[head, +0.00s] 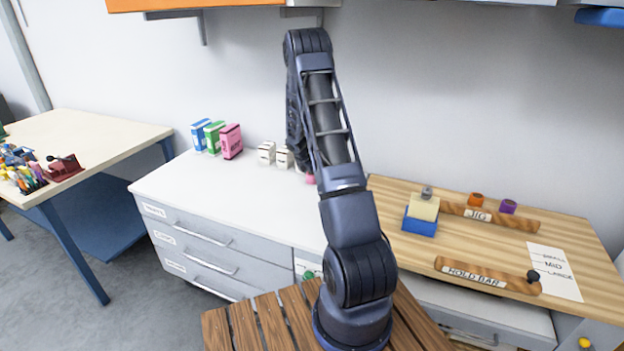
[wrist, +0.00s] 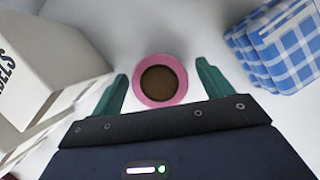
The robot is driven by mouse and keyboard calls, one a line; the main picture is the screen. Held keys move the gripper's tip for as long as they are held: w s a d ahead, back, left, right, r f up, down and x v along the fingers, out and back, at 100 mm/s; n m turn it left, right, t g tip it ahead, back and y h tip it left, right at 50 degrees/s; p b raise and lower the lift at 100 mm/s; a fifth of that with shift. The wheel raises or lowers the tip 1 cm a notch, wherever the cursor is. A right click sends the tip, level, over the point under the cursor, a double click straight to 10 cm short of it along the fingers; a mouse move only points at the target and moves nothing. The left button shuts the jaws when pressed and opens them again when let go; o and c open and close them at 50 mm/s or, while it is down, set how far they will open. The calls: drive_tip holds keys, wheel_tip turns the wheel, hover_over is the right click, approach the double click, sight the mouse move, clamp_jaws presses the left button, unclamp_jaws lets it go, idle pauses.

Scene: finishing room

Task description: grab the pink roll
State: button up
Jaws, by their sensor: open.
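The pink roll (wrist: 182,91) is a ring with a brown centre, seen end-on in the wrist view on the white surface. A small bit of pink (head: 310,179) shows in the head view beside my arm; the arm hides the rest. My gripper (wrist: 161,83) is open, with one green finger on each side of the roll. Small gaps show between the fingers and the roll, so it is not gripped. In the head view my arm hides the gripper.
White labelled boxes (wrist: 62,55) stand close on the left in the wrist view, and blue checked items (wrist: 277,45) on the right. In the head view, blue, green and pink boxes (head: 231,141) stand farther left on the white drawer top (head: 235,190). A wooden bench (head: 480,240) lies right.

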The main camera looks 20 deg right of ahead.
drive_tip(key=c, duration=1.1)
